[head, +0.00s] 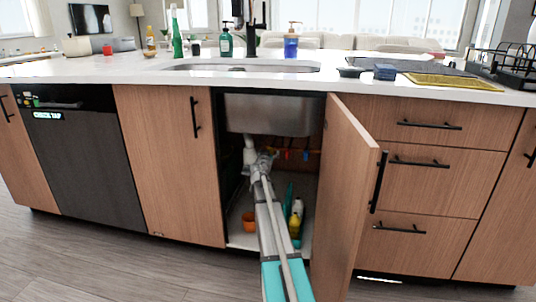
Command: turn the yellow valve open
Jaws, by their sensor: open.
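My gripper (266,156) is inside the open cabinet under the sink, just below the steel basin (268,115). It is small and grey here, beside the white drain pipe (249,150), and its jaws are open. I cannot make out the yellow valve; it may be hidden behind my gripper and arm. A small red handle (286,155) and a small blue handle (305,156) show at the back of the cabinet, right of my gripper. I cannot tell whether my gripper touches anything.
The cabinet door (345,190) stands open on the right, close to my arm. An orange cup (248,222) and a yellow bottle (294,226) stand on the cabinet floor, either side of my arm. The closed left door (168,160) borders the opening.

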